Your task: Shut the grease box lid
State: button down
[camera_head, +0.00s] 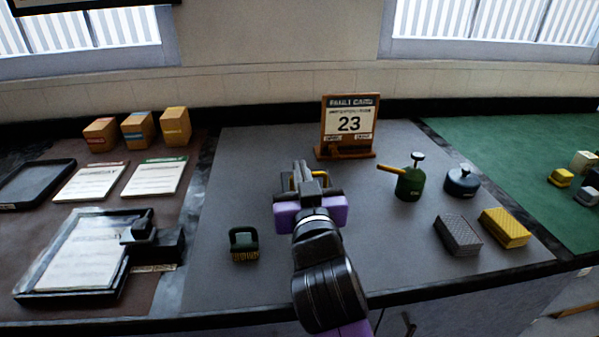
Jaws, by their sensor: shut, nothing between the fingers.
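My gripper (303,172) is shut and empty over the middle of the grey mat, its fingers pointing away toward the fault card. A small brass-coloured thing (288,183) shows at its sides, mostly hidden by the gripper; I cannot tell what it is. No box is marked as the grease box. A round dark blue pot (461,184) with a knob on top stands at the right of the mat, well apart from my gripper. It may be the grease box, but I cannot tell. Its top looks covered.
A green oil can (410,184) stands between my gripper and the pot. A grey block (457,236) and a yellow block (505,228) lie front right. A brush (244,243) is at left. The fault card stand (346,152) is behind.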

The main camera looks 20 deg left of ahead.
jog(key=r+p, duration=0.1)
jog(key=r, duration=0.1)
jog(key=r+p, duration=0.1)
jog(key=r, duration=0.1)
jog(key=shift+w+a, duration=0.15)
jog(key=shift+w, duration=0.05)
jog(key=v, duration=0.3)
jog(key=f+v, duration=0.1)
jog(key=v, duration=0.5)
jog(key=shift+f+b, duration=0.35)
jog(key=shift+f, duration=0.05)
jog(key=shift+s+d, duration=0.2)
jog(key=shift+s, duration=0.25)
jog(key=shift+r, duration=0.25)
jog(key=s+d+f+m+t+h+p, duration=0.1)
jog(key=s+d+f+m+t+h, duration=0.2)
jog(key=s+d, duration=0.7)
jog(key=s+d+f+m+t+h+p, duration=0.15)
jog(key=s+d+f, duration=0.4)
jog(key=d, duration=0.75)
jog(key=s+d+f+m+g+h+p, duration=0.1)
jog(key=s+d+f+g+h, duration=0.1)
jog(key=s+d, duration=0.4)
jog(key=s+d+f+m+g+h+p, duration=0.1)
jog(key=s+d, duration=0.5)
jog(key=s, duration=0.7)
notch_tip(320, 180, down, 3)
jog(key=shift+s+d+r+g+h+p, duration=0.2)
jog(key=shift+g+h+p, duration=0.3)
jog(key=shift+g+h, duration=0.65)
